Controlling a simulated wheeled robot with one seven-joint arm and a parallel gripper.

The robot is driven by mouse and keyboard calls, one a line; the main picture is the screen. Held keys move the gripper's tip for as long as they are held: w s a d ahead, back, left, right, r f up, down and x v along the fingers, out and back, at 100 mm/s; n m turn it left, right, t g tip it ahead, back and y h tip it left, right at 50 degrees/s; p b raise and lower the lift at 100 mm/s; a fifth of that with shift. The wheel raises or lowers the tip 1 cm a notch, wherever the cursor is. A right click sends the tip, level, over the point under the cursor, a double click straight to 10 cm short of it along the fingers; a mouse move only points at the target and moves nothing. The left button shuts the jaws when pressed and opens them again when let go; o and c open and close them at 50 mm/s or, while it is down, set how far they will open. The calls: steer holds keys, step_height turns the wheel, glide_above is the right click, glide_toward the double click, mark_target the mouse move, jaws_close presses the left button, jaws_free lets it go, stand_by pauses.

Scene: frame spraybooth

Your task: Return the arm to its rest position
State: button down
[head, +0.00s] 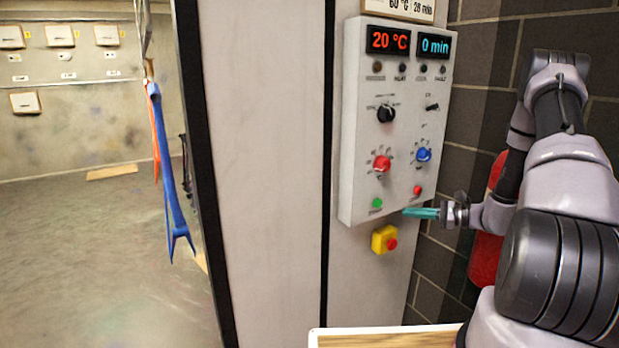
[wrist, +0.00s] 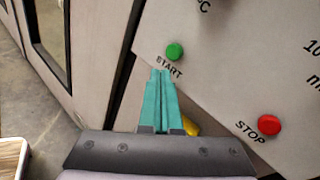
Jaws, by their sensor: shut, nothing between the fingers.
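My gripper (head: 408,212) is at the end of my arm, which reaches in from the right. Its teal fingers are shut with nothing between them. They point left at the lower part of a white control panel (head: 352,150). In the wrist view, the shut fingertips (wrist: 161,72) lie just below the green START button (wrist: 174,52), over the START label. I cannot tell whether they touch the panel. The red STOP button (wrist: 269,125) is to their right. The displays read 20 °C (head: 388,40) and 0 min (head: 434,46).
A yellow box with a red button (head: 384,240) sits below the panel. A red cylinder (head: 486,255) stands behind my arm by the brick wall. A wood-topped surface with a white rim (head: 385,338) is at the bottom.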

steer(key=s+a+r+n+g+h, duration=0.25)
steer(key=s+a+r+n, duration=0.2)
steer(key=r, duration=0.55)
steer(key=s+a+r+n+g+h, duration=0.2)
steer(key=s+a+r+n+g, duration=0.3)
steer(key=r, duration=0.4)
steer(key=s+d+r+n+t+h, duration=0.2)
steer(key=s+r+n+t+h, duration=0.4)
steer(key=s+r, duration=0.9)
steer(key=s+t+h, duration=0.1)
steer(key=s+h, duration=0.1)
steer(key=s, duration=0.2)
steer(key=shift+d, duration=0.25)
steer(key=shift+w, duration=0.1)
